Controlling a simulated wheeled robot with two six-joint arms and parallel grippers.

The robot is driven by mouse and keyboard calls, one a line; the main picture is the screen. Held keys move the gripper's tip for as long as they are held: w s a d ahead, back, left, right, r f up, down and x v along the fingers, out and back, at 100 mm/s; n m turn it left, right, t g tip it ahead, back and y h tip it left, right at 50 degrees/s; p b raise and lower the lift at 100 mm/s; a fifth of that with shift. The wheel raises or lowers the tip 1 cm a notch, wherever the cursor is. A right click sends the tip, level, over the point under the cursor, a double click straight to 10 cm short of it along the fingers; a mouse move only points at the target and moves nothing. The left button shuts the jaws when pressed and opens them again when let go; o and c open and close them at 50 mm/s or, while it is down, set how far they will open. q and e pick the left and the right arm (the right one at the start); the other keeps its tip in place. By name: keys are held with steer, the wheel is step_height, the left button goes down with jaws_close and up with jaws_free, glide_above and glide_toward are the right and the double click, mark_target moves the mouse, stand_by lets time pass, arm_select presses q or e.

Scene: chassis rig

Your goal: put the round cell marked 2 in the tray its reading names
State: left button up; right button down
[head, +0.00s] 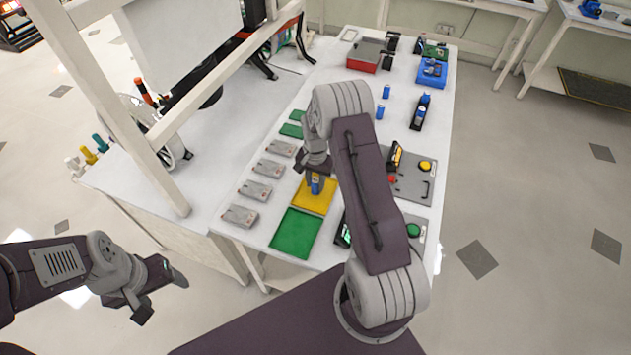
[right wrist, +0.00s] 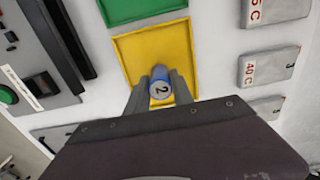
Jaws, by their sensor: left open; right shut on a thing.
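The round blue cell marked 2 (right wrist: 161,88) is between the fingers of my right gripper (right wrist: 160,92), which is shut on it. In the head view the cell (head: 316,188) shows below the right gripper (head: 315,174), over the yellow tray (head: 322,205). The yellow tray (right wrist: 130,52) lies under it in the right wrist view too; whether the cell touches its floor I cannot tell. A green tray (head: 295,235) lies beside the yellow one, nearer me. My left gripper (head: 160,296) is open and empty, off the table at the lower left.
Grey labelled blocks (head: 257,191) stand in a row left of the trays. Grey panels with a yellow button (head: 425,166) and a green button (head: 413,230) lie to the right. More blue cells (head: 386,91) stand farther back, near a red box (head: 364,63). My right arm hides part of the table.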

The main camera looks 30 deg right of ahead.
mark_target(315, 181)
steer(key=c, duration=1.1)
jaws_free()
steer(key=shift+f, duration=0.1)
steer(key=shift+r, duration=0.65)
step_height(315, 181, up, 11)
steer(key=b, duration=0.1)
steer(key=s+a+n, duration=0.4)
steer(key=s+a, duration=0.1)
steer(key=s, duration=0.4)
steer(key=s+a+n+t, duration=0.1)
steer(key=s+a+n, duration=0.4)
steer(key=s, duration=0.4)
steer(key=shift+s+a+r+n, duration=0.2)
steer(key=shift+a+n, duration=0.1)
steer(key=shift+a, duration=0.2)
